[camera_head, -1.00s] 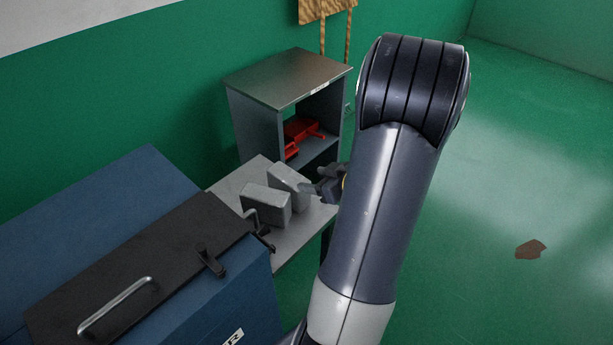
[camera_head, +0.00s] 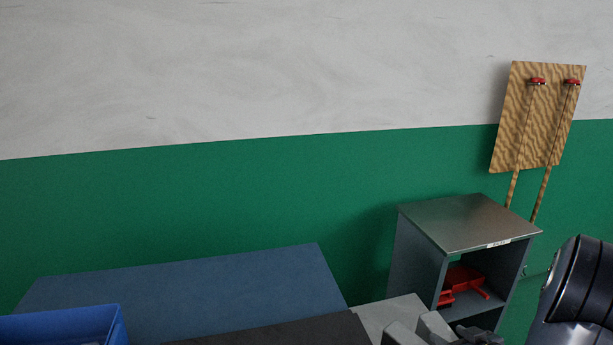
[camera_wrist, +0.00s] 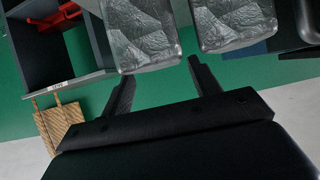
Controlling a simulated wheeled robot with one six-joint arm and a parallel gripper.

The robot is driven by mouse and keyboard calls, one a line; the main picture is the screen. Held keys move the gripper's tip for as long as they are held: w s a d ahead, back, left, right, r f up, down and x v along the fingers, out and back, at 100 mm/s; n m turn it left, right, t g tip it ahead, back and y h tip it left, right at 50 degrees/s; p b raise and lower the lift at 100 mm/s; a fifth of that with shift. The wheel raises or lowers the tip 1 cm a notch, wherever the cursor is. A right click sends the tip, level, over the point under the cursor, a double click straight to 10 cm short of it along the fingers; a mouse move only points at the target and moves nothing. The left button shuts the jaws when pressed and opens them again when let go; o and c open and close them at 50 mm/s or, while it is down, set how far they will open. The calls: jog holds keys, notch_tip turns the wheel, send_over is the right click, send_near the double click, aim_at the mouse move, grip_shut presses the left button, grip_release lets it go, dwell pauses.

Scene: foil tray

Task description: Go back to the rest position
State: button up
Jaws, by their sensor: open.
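My gripper (camera_wrist: 160,78) is open in the wrist view, with its two dark fingers apart and nothing between them. Two grey, crinkled foil-like blocks, a left one (camera_wrist: 140,32) and a right one (camera_wrist: 233,22), show beyond the fingertips. Whether the fingers touch them I cannot tell. In the head view, the tops of the same blocks show at the bottom edge, one on the left (camera_head: 400,335) and one on the right (camera_head: 434,327). Part of my dark gripper (camera_head: 478,336) shows just right of them. My arm is at the lower right corner, mostly cut off.
A grey cabinet (camera_head: 465,222) stands behind the light grey table (camera_head: 385,313), with a red object (camera_head: 462,281) inside. A blue cabinet or chest (camera_head: 220,285) and a blue bin (camera_head: 70,322) are at left. A wooden board (camera_head: 537,120) leans or hangs by the wall.

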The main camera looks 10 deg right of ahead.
aim_at(443, 332)
jog(key=x, duration=0.3)
jog(key=shift+w+a+f, duration=0.1)
jog(key=shift+w+f, duration=0.05)
jog(key=shift+w, duration=0.15)
jog(key=shift+r, duration=1.8)
